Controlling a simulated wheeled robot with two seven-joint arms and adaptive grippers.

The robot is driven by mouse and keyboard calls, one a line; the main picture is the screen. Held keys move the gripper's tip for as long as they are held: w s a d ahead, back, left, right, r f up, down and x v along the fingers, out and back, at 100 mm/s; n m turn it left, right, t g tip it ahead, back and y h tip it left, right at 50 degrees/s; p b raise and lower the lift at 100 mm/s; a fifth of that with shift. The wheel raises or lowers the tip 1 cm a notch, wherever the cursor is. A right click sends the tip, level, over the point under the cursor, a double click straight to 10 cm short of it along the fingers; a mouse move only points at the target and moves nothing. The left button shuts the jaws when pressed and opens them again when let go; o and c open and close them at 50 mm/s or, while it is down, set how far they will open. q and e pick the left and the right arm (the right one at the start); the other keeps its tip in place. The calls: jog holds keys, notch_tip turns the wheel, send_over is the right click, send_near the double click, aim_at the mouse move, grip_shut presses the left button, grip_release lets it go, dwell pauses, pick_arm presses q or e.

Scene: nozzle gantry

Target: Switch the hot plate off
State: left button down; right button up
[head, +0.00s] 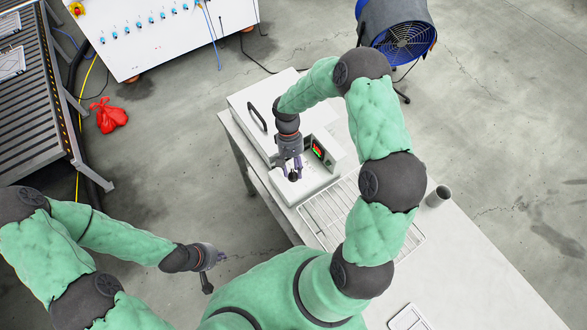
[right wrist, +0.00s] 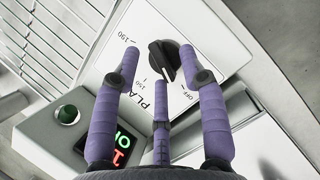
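The hot plate shows in the head view as a white unit (head: 315,186) on the bench.
A wire rack (right wrist: 55,45) lies close by. A grey cup (head: 438,195) stands on the bench (head: 470,265). A blue fan (head: 400,35) stands behind.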

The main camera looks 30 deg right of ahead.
jog(key=v, duration=1.1)
jog(key=shift+r, duration=0.35)
jog(key=shift+w, duration=0.1)
